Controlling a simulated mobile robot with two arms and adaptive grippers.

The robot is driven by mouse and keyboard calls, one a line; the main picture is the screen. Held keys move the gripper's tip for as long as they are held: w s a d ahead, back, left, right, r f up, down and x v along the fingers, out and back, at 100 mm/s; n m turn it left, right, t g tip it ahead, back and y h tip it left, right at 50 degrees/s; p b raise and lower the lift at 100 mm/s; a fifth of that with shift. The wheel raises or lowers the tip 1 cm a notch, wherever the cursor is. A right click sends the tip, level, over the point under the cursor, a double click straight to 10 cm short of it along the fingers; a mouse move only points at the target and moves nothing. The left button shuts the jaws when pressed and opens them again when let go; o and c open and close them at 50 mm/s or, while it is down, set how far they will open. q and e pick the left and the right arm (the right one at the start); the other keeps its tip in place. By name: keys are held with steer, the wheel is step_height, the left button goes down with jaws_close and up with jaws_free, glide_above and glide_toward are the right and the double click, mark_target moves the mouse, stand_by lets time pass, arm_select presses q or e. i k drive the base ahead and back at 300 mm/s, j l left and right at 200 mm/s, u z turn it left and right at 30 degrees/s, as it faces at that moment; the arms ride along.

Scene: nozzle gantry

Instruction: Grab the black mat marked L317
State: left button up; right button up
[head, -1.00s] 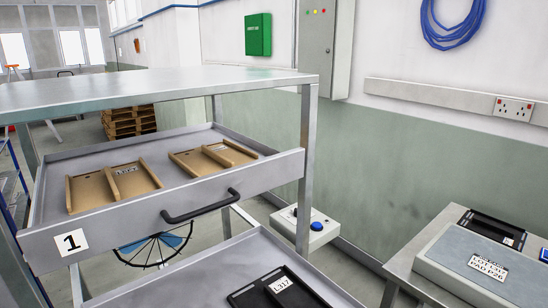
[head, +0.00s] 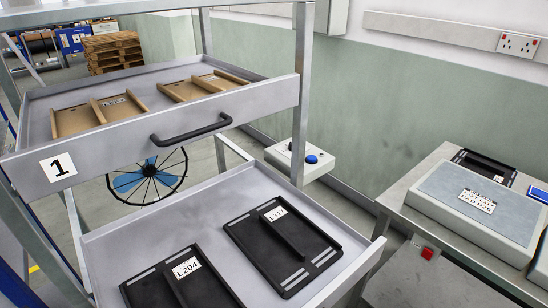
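The black mat marked L317 (head: 262,248) lies flat in the lower open drawer (head: 163,221), on its right side. It has a raised black rib along its middle, and its white label (head: 275,214) sits at the rib's far end. A second black mat, marked L204 (head: 205,291), lies to its left in the same drawer and is cut off by the bottom of the head view. Neither of my grippers is in view.
Above stands open drawer 1 (head: 62,141) with a black handle (head: 191,129) and several brown trays (head: 75,122). A metal post (head: 301,105) rises behind the lower drawer. At right, a table (head: 412,185) holds a grey box (head: 474,205) and a black tray (head: 482,166).

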mark_target(289, 250)
steer(key=l+z, duration=0.2)
steer(key=z, duration=0.25)
steer(key=k+l+z, duration=0.1)
steer(key=l+z, duration=0.4)
steer(key=z, duration=0.35)
steer(key=u, duration=1.85)
